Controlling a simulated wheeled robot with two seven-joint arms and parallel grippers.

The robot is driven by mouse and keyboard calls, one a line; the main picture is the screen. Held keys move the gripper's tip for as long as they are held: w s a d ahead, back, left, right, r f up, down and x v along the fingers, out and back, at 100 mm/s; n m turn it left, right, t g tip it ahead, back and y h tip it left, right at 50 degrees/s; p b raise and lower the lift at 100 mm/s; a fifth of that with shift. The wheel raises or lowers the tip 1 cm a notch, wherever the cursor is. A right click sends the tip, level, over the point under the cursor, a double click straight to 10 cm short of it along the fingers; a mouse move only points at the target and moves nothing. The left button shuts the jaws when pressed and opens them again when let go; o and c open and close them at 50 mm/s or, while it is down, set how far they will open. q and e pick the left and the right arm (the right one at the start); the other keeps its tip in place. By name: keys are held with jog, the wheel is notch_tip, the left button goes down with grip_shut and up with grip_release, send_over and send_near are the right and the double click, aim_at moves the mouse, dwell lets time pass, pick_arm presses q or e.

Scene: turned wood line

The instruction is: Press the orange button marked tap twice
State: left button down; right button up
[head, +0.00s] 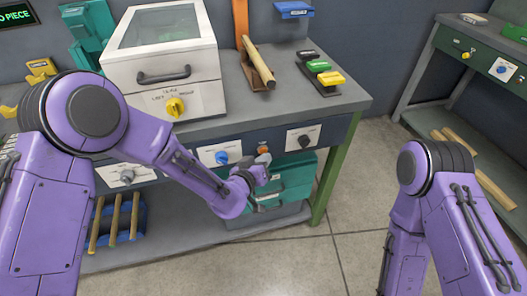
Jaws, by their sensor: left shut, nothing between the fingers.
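A small orange button (263,149) shows on the dark front face of the workbench (340,122), between a blue knob and a black knob. The gripper covers part of this area, and no label by the button can be read. My left gripper (263,162) is shut and empty, just in front of the bench face and close below the button. I cannot tell whether it touches the button. My right arm comes in at the right, and its gripper is out of view.
The blue knob (222,157), black knob (304,140) and grey knob (127,175) stick out of the bench front. A white lidded box (163,72) with a yellow knob stands on top. Teal bins (293,182) sit below.

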pick_arm(q)
jog(key=shift+w+a, duration=0.1)
jog(key=shift+w, duration=0.25)
dwell(0.6)
jog(key=shift+s, duration=0.15)
jog(key=shift+s+d, duration=0.25)
jog(key=shift+s, duration=0.4)
jog(key=shift+s, duration=0.1)
jog(key=shift+s+d+p, duration=0.1)
jog(key=shift+s+d, duration=0.15)
jog(key=shift+s, duration=0.5)
jog(key=shift+s+d+p, duration=0.15)
jog(key=shift+s+d, duration=0.15)
jog(key=shift+s, duration=0.5)
jog(key=shift+s+d+p, duration=0.1)
jog(key=shift+s+d, duration=0.15)
jog(key=shift+s, duration=0.5)
dwell(0.7)
